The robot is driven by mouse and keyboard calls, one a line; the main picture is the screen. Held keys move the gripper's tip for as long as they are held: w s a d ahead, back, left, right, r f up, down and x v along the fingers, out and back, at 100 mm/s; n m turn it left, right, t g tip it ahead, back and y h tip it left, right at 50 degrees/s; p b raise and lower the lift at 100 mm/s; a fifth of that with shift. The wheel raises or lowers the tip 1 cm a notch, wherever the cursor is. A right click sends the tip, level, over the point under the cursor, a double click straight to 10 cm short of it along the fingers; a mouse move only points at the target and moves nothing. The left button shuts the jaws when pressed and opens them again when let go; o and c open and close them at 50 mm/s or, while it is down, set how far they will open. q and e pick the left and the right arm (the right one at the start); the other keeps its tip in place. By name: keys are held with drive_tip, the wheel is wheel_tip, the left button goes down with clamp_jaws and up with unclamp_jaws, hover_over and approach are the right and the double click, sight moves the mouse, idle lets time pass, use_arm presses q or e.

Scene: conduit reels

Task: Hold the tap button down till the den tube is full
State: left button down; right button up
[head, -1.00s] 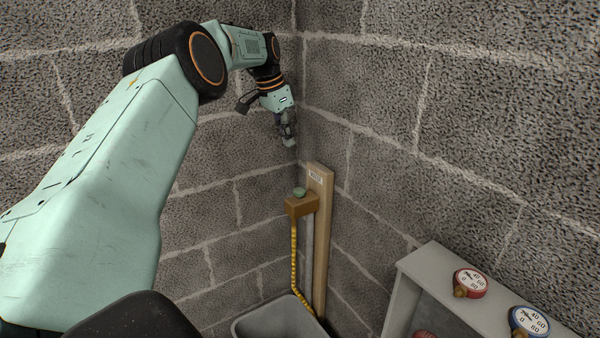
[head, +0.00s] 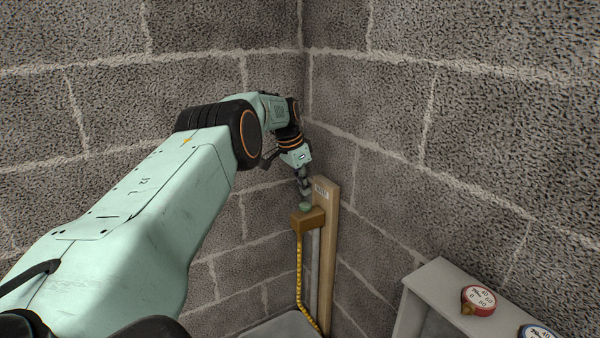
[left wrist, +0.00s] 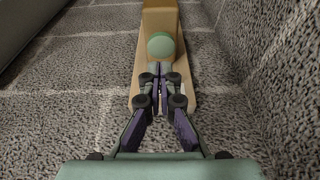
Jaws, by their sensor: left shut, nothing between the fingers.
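The green round tap button (head: 306,207) sits on top of a brown tap box (head: 309,221) on an upright wooden board (head: 328,240) in the wall corner. My left gripper (head: 305,196) points down just above the button, its fingers shut and empty. In the left wrist view, the closed fingertips (left wrist: 160,68) lie at the near edge of the green button (left wrist: 161,45); I cannot tell whether they touch it. A pale grey upright tube (head: 314,265), perhaps the den tube, runs below the box along the board. Its fill level is not readable. My right gripper is not in view.
A yellow banded hose (head: 299,270) hangs from the box towards a grey tub (head: 280,328) at the bottom. Block walls close in the corner.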

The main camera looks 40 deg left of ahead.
sight(304, 205)
use_arm(q)
drive_tip(key=f, duration=0.2)
drive_tip(key=shift+s+f, duration=0.2)
drive_tip(key=shift+f, duration=0.1)
drive_tip(key=shift+w+f, duration=0.15)
drive_tip(key=shift+f, duration=0.05)
drive_tip(key=shift+f+b, duration=0.6)
drive_tip(key=shift+f, duration=0.5)
idle(1.5)
idle(3.0)
drive_tip(key=v, duration=1.2)
drive_tip(key=shift+a, duration=0.1)
